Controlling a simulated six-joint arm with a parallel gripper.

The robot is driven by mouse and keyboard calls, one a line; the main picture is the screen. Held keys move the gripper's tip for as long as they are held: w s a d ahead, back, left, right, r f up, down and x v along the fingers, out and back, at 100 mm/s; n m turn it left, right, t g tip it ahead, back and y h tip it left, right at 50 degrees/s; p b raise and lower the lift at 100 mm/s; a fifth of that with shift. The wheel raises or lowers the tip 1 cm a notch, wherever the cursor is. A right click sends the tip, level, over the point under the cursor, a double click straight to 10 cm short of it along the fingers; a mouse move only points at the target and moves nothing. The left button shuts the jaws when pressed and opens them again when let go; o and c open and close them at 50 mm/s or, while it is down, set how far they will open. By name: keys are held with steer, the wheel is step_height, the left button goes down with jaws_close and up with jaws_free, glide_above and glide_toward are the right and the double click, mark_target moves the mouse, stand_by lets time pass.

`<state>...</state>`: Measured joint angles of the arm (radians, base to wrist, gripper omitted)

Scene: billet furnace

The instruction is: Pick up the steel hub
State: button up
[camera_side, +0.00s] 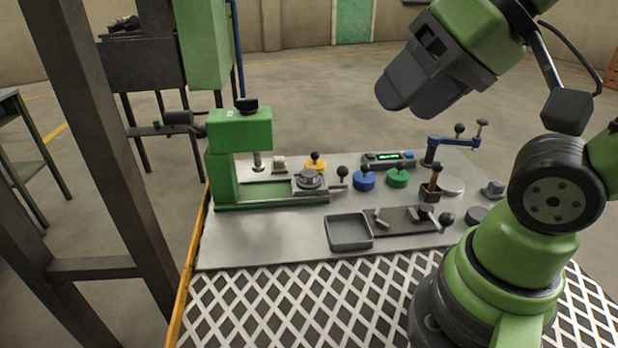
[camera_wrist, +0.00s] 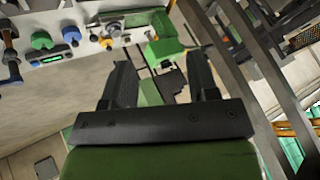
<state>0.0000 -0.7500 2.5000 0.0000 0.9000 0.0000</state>
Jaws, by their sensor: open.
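My gripper (camera_side: 405,100) is high above the bench at the upper right of the side view, well clear of everything on it. In the wrist view its two black fingers (camera_wrist: 160,58) stand apart with nothing between them. I cannot tell for sure which part is the steel hub. A small grey stepped metal part (camera_side: 493,188) stands at the bench's right edge. A small pale cylinder (camera_side: 279,162) stands beside the green press (camera_side: 240,135). A round grey metal piece (camera_side: 309,179) sits on the press slide. The gripper touches none of them.
Yellow (camera_side: 316,166), blue (camera_side: 364,181) and green (camera_side: 397,178) knobbed pieces stand mid-bench. A shallow grey tray (camera_side: 349,245) lies at the front, beside a dark clamp plate (camera_side: 405,222). A blue lever arm (camera_side: 447,142) rises at the back right. Dark steel posts stand at left.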

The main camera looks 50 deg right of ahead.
steer(key=o, duration=0.4)
steer(key=shift+c, duration=0.2)
